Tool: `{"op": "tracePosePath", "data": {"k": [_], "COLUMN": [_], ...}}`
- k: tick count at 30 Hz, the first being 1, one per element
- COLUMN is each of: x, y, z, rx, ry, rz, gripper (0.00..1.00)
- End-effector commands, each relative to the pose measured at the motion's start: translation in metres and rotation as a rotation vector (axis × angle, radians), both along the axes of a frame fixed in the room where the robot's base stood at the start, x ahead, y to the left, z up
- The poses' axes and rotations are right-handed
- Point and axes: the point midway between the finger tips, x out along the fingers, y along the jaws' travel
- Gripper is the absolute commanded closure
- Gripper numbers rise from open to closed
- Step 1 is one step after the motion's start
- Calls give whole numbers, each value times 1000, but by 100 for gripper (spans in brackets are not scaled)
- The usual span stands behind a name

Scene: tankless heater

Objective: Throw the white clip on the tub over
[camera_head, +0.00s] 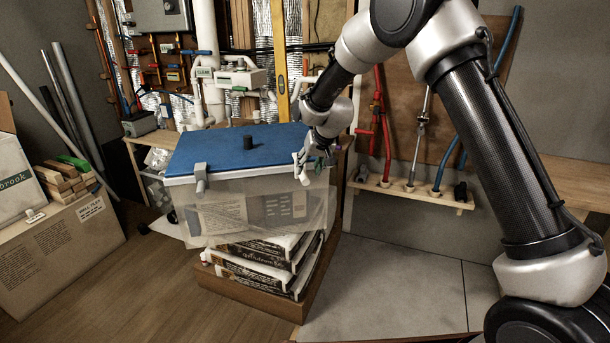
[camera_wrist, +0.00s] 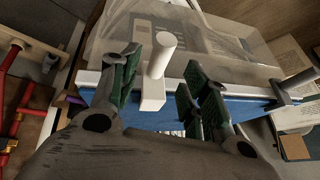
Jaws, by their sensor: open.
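The translucent tub (camera_head: 265,205) has a blue lid (camera_head: 245,147) with a pale rim and stands on stacked bags. The white clip (camera_head: 302,168) is on the rim at the tub's front right corner area; its lower end stands out in front of the wall. In the wrist view the white clip (camera_wrist: 154,92) has a block on the rim and a round peg pointing up in the picture. My gripper (camera_head: 322,152) is at the lid's right end, close to the clip. In the wrist view my gripper's green-padded fingers (camera_wrist: 165,78) are apart, one each side of the clip, with no clear contact.
Bags (camera_head: 265,262) lie under the tub. A tool rack (camera_head: 412,190) is on the right wall. Cardboard boxes (camera_head: 60,240) stand left. Floor in front is clear.

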Motion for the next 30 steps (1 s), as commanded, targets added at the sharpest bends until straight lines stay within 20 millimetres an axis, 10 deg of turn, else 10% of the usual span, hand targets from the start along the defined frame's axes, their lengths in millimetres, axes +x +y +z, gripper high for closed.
{"op": "tracePosePath", "data": {"k": [9, 23, 30], "x": [-20, -28, -107], "y": [-13, -16, -54], "z": [42, 41, 10], "rx": [0, -20, -146], "ry": [-2, 26, 231], "rz": [0, 21, 103], "gripper": [54, 54, 54]}}
